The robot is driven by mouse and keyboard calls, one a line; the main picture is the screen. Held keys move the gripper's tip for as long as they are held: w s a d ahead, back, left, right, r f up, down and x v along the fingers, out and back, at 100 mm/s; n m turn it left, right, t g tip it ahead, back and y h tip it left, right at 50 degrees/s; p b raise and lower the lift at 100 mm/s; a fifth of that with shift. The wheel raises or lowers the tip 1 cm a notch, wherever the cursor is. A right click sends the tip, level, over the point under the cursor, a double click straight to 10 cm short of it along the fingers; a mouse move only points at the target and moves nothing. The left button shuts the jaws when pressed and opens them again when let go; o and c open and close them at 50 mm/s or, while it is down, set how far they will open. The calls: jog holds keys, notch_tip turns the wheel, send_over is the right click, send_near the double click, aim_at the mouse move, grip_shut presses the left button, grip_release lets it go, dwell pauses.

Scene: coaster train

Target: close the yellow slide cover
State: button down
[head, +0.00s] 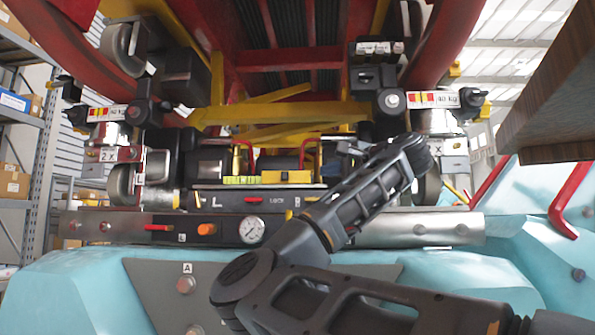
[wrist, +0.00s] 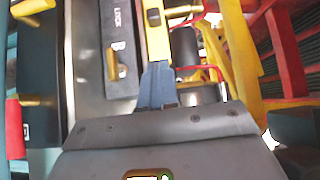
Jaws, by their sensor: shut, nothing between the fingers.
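The yellow slide cover (head: 288,177) sits on the dark panel in the middle of the head view, just right of an exposed yellow-green strip (head: 241,180). In the wrist view a yellow piece (wrist: 158,42), which looks like the cover, lies straight ahead of my fingertips. My gripper (wrist: 157,72) is shut and empty, with its blue-grey fingers close together. The tips are at the near end of the yellow piece; I cannot tell whether they touch it. In the head view my arm reaches in from the lower right, and my fingers are not clearly visible.
The panel below the cover has a LOCK marking, a red lever (head: 158,228), an orange knob (head: 207,229) and a round gauge (head: 252,230). Yellow beams (head: 280,114) cross above. A brown board (head: 550,90) hangs at upper right.

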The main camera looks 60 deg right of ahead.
jog(key=p, duration=0.2)
send_near(289, 175)
jog(key=d, duration=0.1)
jog(key=w+d, duration=0.1)
jog(key=d, duration=0.1)
jog(key=shift+w+r, duration=0.1)
jog(key=w, duration=0.1)
jog(key=w+a+p, duration=0.1)
jog(key=w, duration=0.1)
jog(key=shift+w+a, duration=0.1)
jog(key=shift+w, duration=0.15)
jog(key=shift+w+a, duration=0.1)
jog(key=shift+w, duration=0.1)
